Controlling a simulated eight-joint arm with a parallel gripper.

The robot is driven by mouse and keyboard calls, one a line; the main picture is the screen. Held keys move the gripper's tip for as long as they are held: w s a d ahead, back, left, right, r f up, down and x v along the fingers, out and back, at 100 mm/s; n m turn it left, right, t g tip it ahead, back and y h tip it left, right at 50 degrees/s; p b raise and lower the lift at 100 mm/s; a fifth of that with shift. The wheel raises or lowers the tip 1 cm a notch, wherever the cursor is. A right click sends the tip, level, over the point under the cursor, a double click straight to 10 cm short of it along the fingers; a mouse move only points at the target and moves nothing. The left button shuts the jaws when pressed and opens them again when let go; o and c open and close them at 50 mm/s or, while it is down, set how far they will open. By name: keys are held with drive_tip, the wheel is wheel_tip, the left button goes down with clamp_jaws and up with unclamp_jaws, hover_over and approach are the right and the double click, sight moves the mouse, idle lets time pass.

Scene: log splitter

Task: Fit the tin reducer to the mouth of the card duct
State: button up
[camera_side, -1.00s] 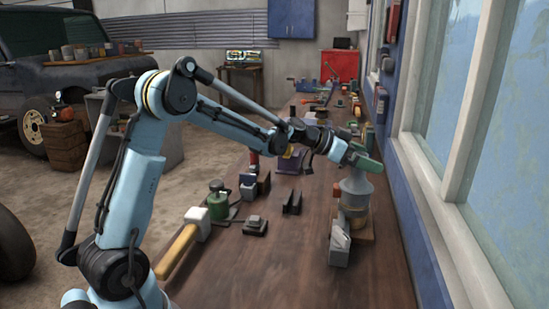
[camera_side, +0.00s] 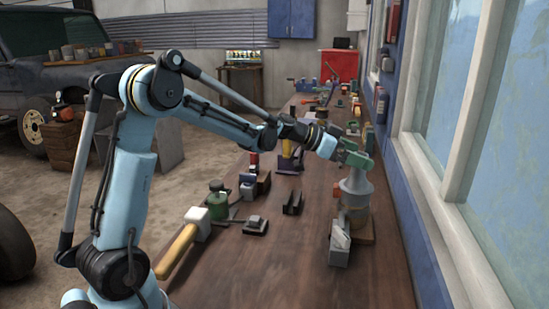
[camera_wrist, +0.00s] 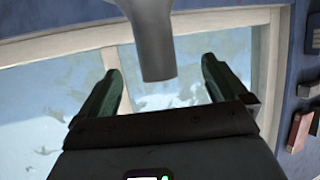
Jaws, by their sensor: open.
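The tin reducer (camera_side: 355,187) is a grey, funnel-like piece with its narrow end up. It stands over the brown card duct (camera_side: 357,222) at the right of the bench in the side view. I cannot tell whether it is fully seated on the duct's mouth. My gripper (camera_side: 359,156), with green fingers, is at the reducer's narrow top and is open. In the wrist view the reducer (camera_wrist: 155,45) shows between the spread fingers, with a gap on each side. The duct is not in the wrist view.
A grey block with a pale sloped top (camera_side: 340,243) stands in front of the duct and partly hides it. A yellow-handled mallet (camera_side: 177,250), a green canister (camera_side: 218,204) and dark brackets (camera_side: 293,203) lie to the left. Windows line the right side. The front of the bench is clear.

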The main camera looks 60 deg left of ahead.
drive_tip(key=shift+s+a+r, duration=0.25)
drive_tip(key=shift+s, duration=0.25)
idle(0.3)
drive_tip(key=v, duration=1.2)
drive_tip(key=s+d+f+n+g+y, duration=0.4)
drive_tip(key=s+d+f+n+y, duration=0.1)
drive_tip(key=s+d+f, duration=0.6)
drive_tip(key=s+d+y, duration=0.1)
drive_tip(key=s+d, duration=0.1)
drive_tip(key=s, duration=0.2)
drive_tip(key=shift+s+d+g, duration=0.15)
drive_tip(key=shift+g, duration=0.25)
